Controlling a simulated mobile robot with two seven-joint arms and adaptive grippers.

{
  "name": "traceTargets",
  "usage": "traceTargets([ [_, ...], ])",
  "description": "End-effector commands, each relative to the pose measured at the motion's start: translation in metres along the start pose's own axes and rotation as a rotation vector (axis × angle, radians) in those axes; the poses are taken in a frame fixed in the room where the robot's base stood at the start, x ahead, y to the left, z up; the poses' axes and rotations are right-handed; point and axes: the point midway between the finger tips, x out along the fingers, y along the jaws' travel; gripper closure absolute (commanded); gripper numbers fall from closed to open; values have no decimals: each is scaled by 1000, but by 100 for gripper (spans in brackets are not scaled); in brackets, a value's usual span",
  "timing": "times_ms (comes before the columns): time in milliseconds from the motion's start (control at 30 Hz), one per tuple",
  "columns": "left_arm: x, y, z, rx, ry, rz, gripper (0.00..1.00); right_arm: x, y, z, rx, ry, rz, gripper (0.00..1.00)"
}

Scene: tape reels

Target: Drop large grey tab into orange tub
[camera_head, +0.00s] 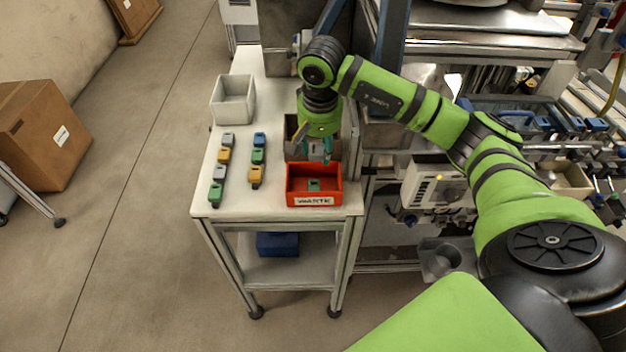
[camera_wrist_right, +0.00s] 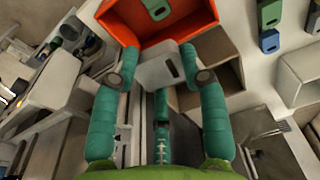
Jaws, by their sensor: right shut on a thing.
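The orange tub (camera_head: 293,182) stands at the front right of the white table, with a green tab (camera_head: 313,185) inside. The tub also shows at the top of the right wrist view (camera_wrist_right: 122,26). My right gripper (camera_head: 320,152) is above the table, just behind the tub in the head view. In the right wrist view, its teal fingers are shut on a large grey tab (camera_wrist_right: 158,71), which has a dark slot. The tab overlaps the tub's near edge in that view; its exact height over the tub is hard to tell. My left gripper is not in view.
A pale grey bin (camera_head: 232,112) stands at the table's back left. A grey-brown bin (camera_head: 291,130) sits behind the tub, partly hidden by my gripper. Two rows of tabs, including a blue tab (camera_head: 259,139) and a yellow tab (camera_head: 256,174), lie left of the tub.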

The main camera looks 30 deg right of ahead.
Motion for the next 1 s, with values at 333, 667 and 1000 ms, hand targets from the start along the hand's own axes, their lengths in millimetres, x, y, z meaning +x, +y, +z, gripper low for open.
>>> traceTargets([
  [333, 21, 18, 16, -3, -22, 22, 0, 42, -1, 5, 1, -1, -2, 71],
  [667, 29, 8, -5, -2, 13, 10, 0, 58, -1, 7, -1, 1, -2, 71],
  [1000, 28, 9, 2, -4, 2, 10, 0, 57, -1, 7, -1, 1, -2, 29],
])
